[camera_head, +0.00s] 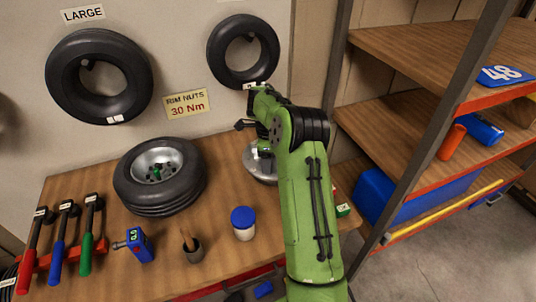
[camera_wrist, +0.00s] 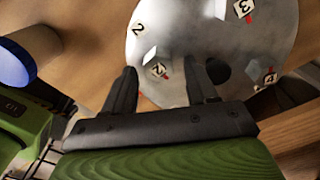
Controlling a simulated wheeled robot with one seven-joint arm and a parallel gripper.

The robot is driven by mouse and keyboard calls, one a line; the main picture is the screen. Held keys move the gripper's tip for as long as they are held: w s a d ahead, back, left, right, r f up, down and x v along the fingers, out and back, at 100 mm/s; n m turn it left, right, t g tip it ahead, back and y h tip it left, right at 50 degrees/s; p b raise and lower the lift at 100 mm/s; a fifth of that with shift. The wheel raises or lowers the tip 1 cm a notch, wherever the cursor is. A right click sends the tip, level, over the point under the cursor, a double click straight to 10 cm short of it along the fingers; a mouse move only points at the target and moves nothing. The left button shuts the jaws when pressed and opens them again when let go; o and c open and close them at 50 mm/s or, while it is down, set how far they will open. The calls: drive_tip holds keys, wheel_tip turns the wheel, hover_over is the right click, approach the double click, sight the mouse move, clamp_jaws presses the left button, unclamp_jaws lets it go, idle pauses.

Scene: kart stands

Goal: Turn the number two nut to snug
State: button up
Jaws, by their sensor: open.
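A silver round wheel part (camera_head: 259,170) lies on the bench, partly hidden behind my arm. In the wrist view its metal face (camera_wrist: 185,25) fills the top and carries several small tagged nuts. A "2" is marked on the face near its left edge. My gripper (camera_wrist: 162,77) is open, one finger on each side of that tag in the picture. I cannot tell its height above the nut. A "3" tag (camera_wrist: 244,9) sits at upper right.
A tyre on a rim (camera_head: 160,178) lies left on the bench. A blue gauge-like tool (camera_head: 137,245), a dark cup (camera_head: 192,248) and a blue-lidded jar (camera_head: 243,224) stand in front. Red, blue and green-handled tools (camera_head: 86,242) lie far left. A shelf rack (camera_head: 450,110) stands close right.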

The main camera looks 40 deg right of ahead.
wheel_tip(320, 180, up, 16)
drive_tip(key=p, duration=0.4)
drive_tip(key=shift+f, duration=0.2)
drive_tip(key=s+a+r+n+t+h, duration=0.2)
drive_tip(key=s+a+r+n, duration=0.9)
drive_tip(key=a+r+n, duration=0.15)
drive_tip(key=s+a+f+n+t+y, duration=0.1)
drive_tip(key=s+a+f+n, duration=0.2)
drive_tip(key=s+a+n, duration=0.2)
drive_tip(key=s+a+f+n+t+y, duration=0.1)
drive_tip(key=s+a+f+n+t, duration=0.1)
drive_tip(key=s+a+n, duration=0.3)
drive_tip(key=s+f+n, duration=0.1)
drive_tip(key=s+n, duration=0.3)
drive_tip(key=s, duration=0.3)
drive_tip(key=shift+a+f+t, duration=0.2)
drive_tip(key=shift+a+t, duration=0.1)
drive_tip(key=shift+a, duration=0.1)
drive_tip(key=shift+r, duration=0.1)
